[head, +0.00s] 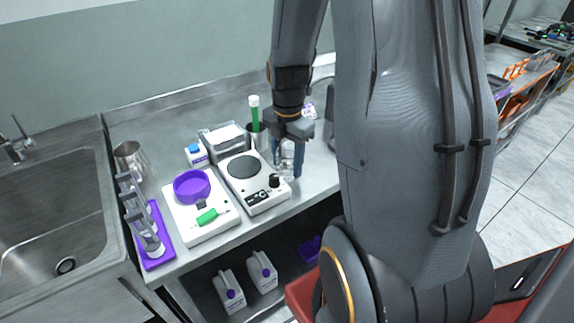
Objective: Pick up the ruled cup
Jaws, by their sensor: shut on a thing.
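The ruled cup (287,157) looks like a clear, see-through vessel on the steel counter's right part, just right of the hotplate. Its ruling marks are too small to make out. My gripper (287,170) points down with one dark finger on each side of the cup, and is shut on it. The cup's upper part is partly hidden by my gripper. I cannot tell whether its base touches the counter.
A white hotplate (268,203) stands close on the left. Beyond it are a scale with a purple bowl (192,186), a purple rack (159,257) and a sink (45,215). My arm hides the counter's right end.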

